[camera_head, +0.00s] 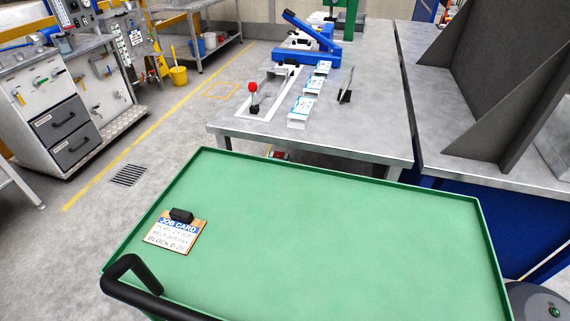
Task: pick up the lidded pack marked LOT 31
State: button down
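Three small white packs with blue-marked labels stand in a row on the grey metal table (350,130). The front one (299,114) is nearest me, the middle one (312,85) is behind it, and the rear one (322,68) is farthest. Their label text is too small to read, so I cannot tell which one is LOT 31. My gripper is not in view.
A green tray-topped cart (340,230) with a black handle (135,275) lies before me, bearing a job card (176,232). On the table are a red-knobbed lever (253,95), a small dark upright piece (346,86) and a blue device (310,45). Floor at left is open.

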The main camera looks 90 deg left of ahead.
aim_at(276, 155)
jog(key=k+u, duration=0.2)
jog(key=k, duration=0.3)
jog(key=k+j+u, duration=0.25)
jog(key=k, duration=0.3)
jog(key=u, duration=2.1)
jog(key=i+j+u, duration=0.15)
jog(key=u, duration=0.3)
jog(key=i+j+u, duration=0.2)
jog(key=u, duration=0.25)
jog(key=i+u, duration=0.25)
jog(key=u, duration=0.15)
jog(key=i+z, duration=0.35)
jog(key=i, duration=0.2)
jog(key=i+j+z, duration=0.35)
jog(key=i, duration=0.2)
jog(key=z, duration=0.45)
jog(key=i+z, duration=0.15)
jog(key=z, duration=0.75)
jog(key=i+j+z, duration=0.1)
jog(key=z, duration=0.35)
